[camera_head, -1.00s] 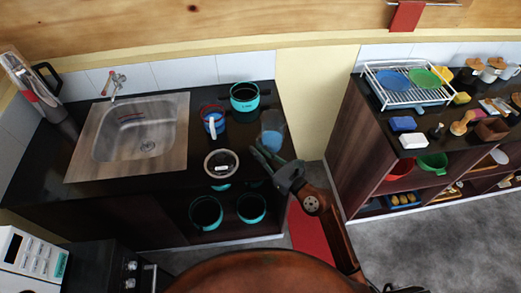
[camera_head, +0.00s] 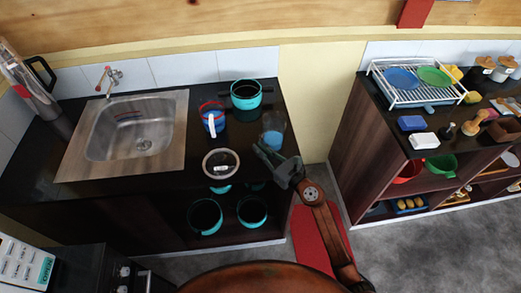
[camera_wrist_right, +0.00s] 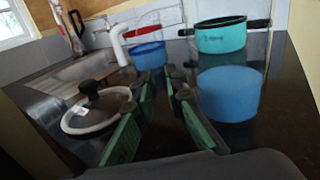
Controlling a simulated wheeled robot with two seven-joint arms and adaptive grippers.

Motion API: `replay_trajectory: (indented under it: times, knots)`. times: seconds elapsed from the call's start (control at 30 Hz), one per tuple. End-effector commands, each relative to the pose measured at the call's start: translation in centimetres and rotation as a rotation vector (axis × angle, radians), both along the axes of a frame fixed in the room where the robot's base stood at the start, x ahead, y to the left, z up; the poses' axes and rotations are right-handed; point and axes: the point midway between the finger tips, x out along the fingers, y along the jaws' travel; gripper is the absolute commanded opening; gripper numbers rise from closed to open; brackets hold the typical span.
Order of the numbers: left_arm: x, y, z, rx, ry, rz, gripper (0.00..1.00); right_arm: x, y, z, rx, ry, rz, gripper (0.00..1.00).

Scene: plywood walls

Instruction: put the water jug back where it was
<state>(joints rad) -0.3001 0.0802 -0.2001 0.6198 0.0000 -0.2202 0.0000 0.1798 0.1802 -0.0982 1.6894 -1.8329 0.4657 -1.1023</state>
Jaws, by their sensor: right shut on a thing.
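The water jug (camera_head: 273,131) is clear, with blue in its lower part, near the right end of the dark counter. It also shows in the wrist view (camera_wrist_right: 230,92), just right of my fingers. My right gripper (camera_head: 266,153) is at the jug's near side. Its green-padded fingers (camera_wrist_right: 160,95) are shut on part of the jug; a gap shows between them and the gripped part is hard to see. I cannot tell whether the jug's base touches the counter. My left gripper is not in view.
A teal pot (camera_head: 246,95) stands behind the jug, and a blue-and-red vessel with a white handle (camera_head: 212,121) to its left. The sink (camera_head: 132,135) is further left. A dish rack (camera_head: 415,82) tops the right cabinet.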

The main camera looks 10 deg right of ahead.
Motion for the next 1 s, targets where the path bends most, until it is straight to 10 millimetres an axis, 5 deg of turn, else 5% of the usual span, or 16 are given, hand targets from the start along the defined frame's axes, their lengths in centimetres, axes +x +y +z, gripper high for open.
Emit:
replay_trajectory:
  times: [0.33,0.37,0.6,1.0]
  knots:
    - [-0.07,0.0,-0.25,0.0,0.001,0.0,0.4,0.01,-0.01,-0.18,-0.001,-0.003,0.0,0.0]
    - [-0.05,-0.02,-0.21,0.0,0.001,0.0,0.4,-0.01,0.0,-0.25,-0.001,-0.001,0.0,0.13]
    - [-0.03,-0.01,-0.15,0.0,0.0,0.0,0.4,-0.01,-0.02,-0.16,-0.001,-0.001,0.0,0.29]
    - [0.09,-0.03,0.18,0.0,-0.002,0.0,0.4,-0.42,-0.36,0.15,-0.001,0.0,-0.001,0.29]
